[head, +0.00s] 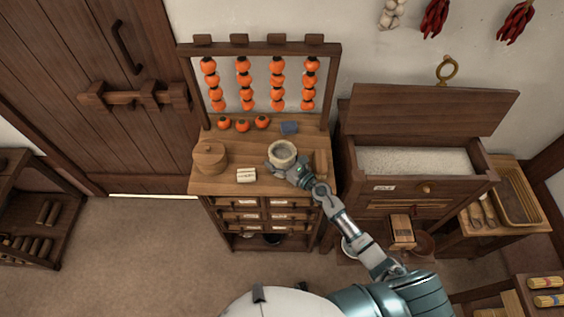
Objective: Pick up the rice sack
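No thing in the head view is plainly a rice sack. A small round cream container (282,151) with an open, greyish top stands on the wooden cabinet (223,186); I cannot tell if it is a sack or a pot. My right gripper (286,168) is at its near side, with its fingers spread along the container's lower front. Whether they touch or squeeze it is too small to tell. The gripper hides the container's near lower part. My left gripper is not in view.
A lidded round wooden box (209,158), a small pale labelled block (246,175), loose persimmons (242,125) and a blue item (289,127) share the cabinet top. Hanging persimmon strings (243,84) rise behind. An open chest of pale grain (415,161) stands to the right.

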